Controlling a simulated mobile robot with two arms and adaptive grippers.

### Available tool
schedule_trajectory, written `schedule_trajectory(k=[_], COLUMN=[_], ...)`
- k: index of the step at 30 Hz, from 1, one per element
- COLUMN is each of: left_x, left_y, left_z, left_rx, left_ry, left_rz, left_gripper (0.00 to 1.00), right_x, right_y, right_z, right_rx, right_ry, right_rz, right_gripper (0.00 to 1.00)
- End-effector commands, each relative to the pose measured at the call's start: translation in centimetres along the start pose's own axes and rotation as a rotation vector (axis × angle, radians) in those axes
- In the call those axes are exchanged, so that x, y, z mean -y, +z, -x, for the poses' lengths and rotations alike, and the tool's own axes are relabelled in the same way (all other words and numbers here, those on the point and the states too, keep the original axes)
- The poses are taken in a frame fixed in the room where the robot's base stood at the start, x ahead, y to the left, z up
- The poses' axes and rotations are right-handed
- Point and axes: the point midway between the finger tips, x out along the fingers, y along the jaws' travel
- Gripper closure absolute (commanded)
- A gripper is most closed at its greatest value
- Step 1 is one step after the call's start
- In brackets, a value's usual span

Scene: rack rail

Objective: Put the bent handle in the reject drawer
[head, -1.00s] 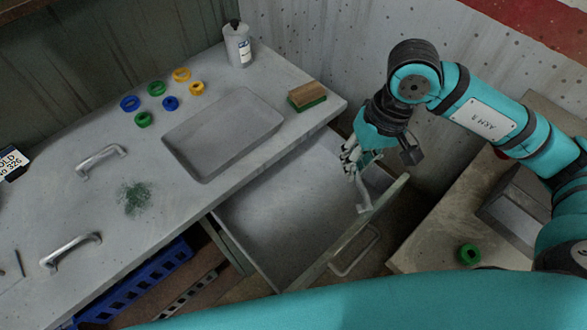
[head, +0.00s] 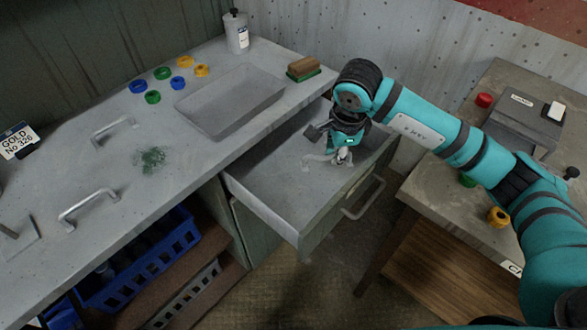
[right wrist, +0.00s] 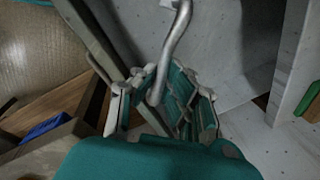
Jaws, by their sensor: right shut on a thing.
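My right gripper (head: 343,157) is shut on a grey metal handle, the bent handle (head: 318,159), over the open drawer (head: 272,182). In the right wrist view the bent handle (right wrist: 178,38) has a crooked bar and sits between the fingers of my right gripper (right wrist: 165,88). The drawer is pulled out from under the bench, and its floor looks otherwise empty. I cannot tell whether the handle touches the drawer floor. Two other handles, one farther back (head: 112,129) and one nearer (head: 88,205), lie on the bench. My left gripper is out of view.
A shallow tray (head: 215,125), coloured rings, a brush (head: 303,69) and a bottle (head: 237,32) are on the bench. A blue crate (head: 150,265) sits below. A side table (head: 420,185) at right carries a grey box (head: 515,125). The drawer front (head: 335,212) stands up as an edge.

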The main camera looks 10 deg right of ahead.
Motion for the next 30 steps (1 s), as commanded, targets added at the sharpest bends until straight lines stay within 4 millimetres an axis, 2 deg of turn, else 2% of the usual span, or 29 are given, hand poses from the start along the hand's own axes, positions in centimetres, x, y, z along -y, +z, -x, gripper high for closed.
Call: schedule_trajectory(k=[1,4,6,9,12,14,21,26,30], left_x=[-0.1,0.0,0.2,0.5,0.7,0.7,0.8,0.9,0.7], left_y=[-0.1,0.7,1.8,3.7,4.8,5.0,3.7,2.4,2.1], left_z=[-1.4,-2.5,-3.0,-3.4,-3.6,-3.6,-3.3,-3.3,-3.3], left_rx=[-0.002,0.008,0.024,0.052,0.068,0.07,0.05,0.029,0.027], left_ry=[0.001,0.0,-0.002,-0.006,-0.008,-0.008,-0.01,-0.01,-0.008], left_rz=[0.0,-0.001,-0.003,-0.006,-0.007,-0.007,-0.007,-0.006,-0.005], left_gripper=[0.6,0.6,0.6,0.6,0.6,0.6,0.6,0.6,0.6], right_x=[0.9,2.4,3.2,4.2,4.6,4.7,3.9,3.6,3.4], right_y=[0.3,0.5,0.6,0.6,0.7,0.7,0.6,0.6,0.6], right_z=[-1.6,-3.2,-4.1,-4.9,-5.4,-5.9,-10.0,-11.5,-12.8], right_rx=[-0.024,-0.073,-0.102,-0.134,-0.153,-0.159,-0.163,-0.161,-0.162], right_ry=[-0.002,-0.002,-0.003,-0.004,-0.003,-0.001,0.001,-0.001,-0.001], right_rz=[-0.13,-0.385,-0.538,-0.703,-0.803,-0.835,-0.853,-0.851,-0.851], right_gripper=[1.0,1.0,1.0,1.0,1.0,1.0,1.0,1.0,1.0])
